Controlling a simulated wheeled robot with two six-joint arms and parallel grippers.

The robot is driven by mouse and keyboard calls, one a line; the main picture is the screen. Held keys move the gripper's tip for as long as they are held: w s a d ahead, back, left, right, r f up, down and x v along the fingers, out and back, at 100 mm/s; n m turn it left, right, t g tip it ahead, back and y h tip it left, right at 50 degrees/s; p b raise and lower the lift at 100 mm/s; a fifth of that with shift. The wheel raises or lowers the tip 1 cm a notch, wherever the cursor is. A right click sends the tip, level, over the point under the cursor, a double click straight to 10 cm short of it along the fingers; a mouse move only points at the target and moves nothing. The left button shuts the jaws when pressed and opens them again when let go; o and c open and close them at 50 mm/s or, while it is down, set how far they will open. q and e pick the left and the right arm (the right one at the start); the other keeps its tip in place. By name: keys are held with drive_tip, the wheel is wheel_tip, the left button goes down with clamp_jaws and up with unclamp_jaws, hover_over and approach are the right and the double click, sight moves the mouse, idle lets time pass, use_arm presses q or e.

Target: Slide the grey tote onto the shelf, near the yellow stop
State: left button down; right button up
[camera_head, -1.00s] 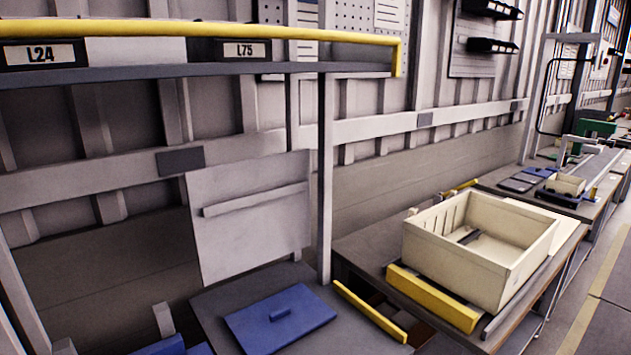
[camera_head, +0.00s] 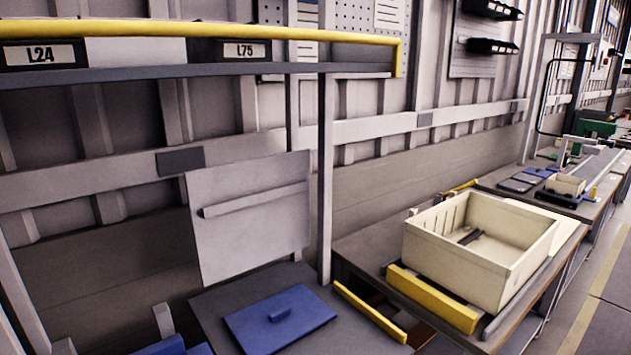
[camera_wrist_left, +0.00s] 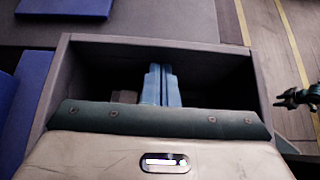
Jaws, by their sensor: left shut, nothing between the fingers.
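The grey tote (camera_wrist_left: 150,43) shows in the left wrist view as an open, dark box, its inside mostly in shadow. My left gripper (camera_wrist_left: 161,80) is over it, its blue fingers shut together and empty. Whether the fingers touch the tote is unclear. In the head view a grey shelf (camera_head: 190,71) with a yellow front rail (camera_head: 190,30) carries labels L24 and L75. Yellow bars stand on the bench edge (camera_head: 370,311) and beside a cream tote (camera_head: 432,298); which is the stop is unclear. A dark jointed part (camera_wrist_left: 302,97), perhaps my right gripper, shows at the wrist view's edge.
A cream open tote (camera_head: 508,275) sits on the right-hand bench. A grey upright post (camera_head: 325,180) stands between the benches.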

use_arm(q)
drive_tip(key=shift+w+d, duration=0.1)
drive_tip(key=shift+d, duration=0.05)
drive_tip(key=shift+w+d+b, duration=0.45)
drive_tip(key=shift+w+d, duration=0.4)
drive_tip(key=shift+d, duration=0.3)
drive_tip(key=w+d+b, duration=0.3)
drive_tip(key=w+d, duration=0.7)
drive_tip(key=d, duration=0.4)
drive_tip(key=shift+w+d+r+b, duration=0.15)
drive_tip(key=shift+w+b, duration=0.2)
drive_tip(key=shift+s, duration=0.1)
